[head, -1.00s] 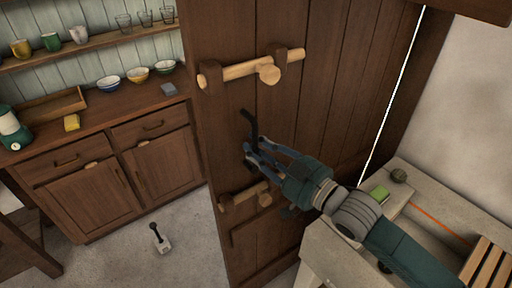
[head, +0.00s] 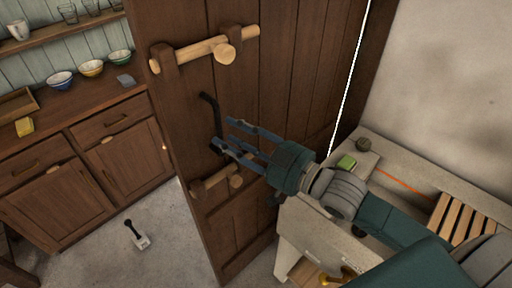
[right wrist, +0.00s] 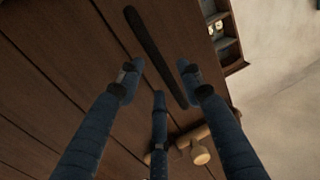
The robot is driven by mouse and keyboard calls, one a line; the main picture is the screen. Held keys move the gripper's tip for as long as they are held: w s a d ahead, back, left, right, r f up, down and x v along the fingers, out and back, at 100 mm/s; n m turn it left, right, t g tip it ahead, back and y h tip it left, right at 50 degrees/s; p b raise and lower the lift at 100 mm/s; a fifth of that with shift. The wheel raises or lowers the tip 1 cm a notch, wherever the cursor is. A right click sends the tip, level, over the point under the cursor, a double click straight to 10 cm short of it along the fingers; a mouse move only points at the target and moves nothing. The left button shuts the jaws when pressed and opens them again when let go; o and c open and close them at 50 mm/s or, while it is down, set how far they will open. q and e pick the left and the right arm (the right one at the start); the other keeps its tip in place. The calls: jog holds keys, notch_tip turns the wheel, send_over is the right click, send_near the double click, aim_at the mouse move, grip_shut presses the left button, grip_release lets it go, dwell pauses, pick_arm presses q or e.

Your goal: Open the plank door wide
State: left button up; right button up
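My right gripper (head: 225,135) is at the door face by the handle's lower part, fingers spread. In the right wrist view the handle (right wrist: 155,52) runs past and between the parted fingertips (right wrist: 156,82), with no finger visibly closed on it. My left gripper is not in view.
Wooden bolts sit on the door above (head: 195,53) and below (head: 212,182) the handle. A brown cabinet (head: 90,165) with bowls stands at left. A pale bench (head: 310,225) with a green block (head: 346,162) is at right, below my arm. A small lever object (head: 138,236) stands on the floor.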

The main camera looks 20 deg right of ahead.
jog(key=v, duration=0.8)
dwell(0.4)
